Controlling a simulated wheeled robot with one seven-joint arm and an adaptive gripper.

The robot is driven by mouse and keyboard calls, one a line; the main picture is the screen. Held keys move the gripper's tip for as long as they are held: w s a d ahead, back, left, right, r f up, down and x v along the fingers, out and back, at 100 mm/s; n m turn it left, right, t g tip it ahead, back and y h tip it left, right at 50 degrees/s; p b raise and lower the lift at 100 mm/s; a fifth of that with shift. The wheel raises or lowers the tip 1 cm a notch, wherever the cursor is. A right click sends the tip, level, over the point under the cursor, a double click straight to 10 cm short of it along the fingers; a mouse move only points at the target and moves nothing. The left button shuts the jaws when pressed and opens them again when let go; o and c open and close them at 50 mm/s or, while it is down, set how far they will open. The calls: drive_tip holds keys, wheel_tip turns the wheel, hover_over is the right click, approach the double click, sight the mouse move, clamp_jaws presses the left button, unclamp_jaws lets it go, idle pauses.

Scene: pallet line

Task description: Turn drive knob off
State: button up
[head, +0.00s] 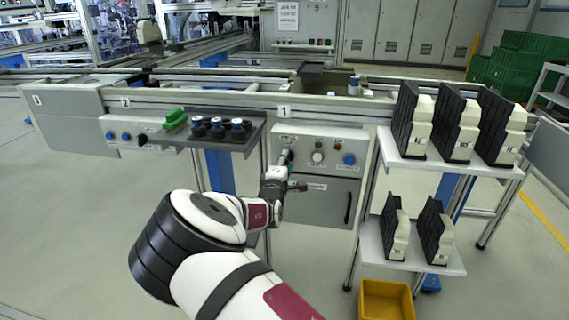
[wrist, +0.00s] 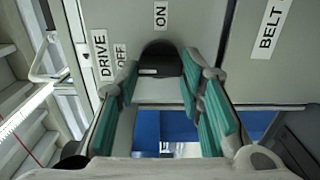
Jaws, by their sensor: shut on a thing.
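The black drive knob (wrist: 160,58) is on the grey control panel, between my fingertips in the wrist view. A short white mark shows on its lower left part, lying roughly level in the picture. The DRIVE label (wrist: 102,54) and OFF label (wrist: 121,56) are to its left, and the ON label (wrist: 160,14) is above it. My gripper (wrist: 160,84) is shut on the knob, with one teal-padded finger on each side. In the head view my gripper (head: 286,163) reaches the left part of the panel (head: 330,137) and mostly hides the knob.
A white button (head: 317,157) and a blue knob (head: 349,159) are to the right on the panel. The BELT label (wrist: 270,28) shows at right. A cabinet door with a black handle (head: 347,207) is below. Shelves (head: 421,171) with black and cream parts stand right.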

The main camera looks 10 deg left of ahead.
drive_tip(key=o, duration=1.2)
drive_tip(key=shift+c, duration=0.2)
drive_tip(key=s, duration=1.2)
drive_tip(key=shift+a, duration=0.2)
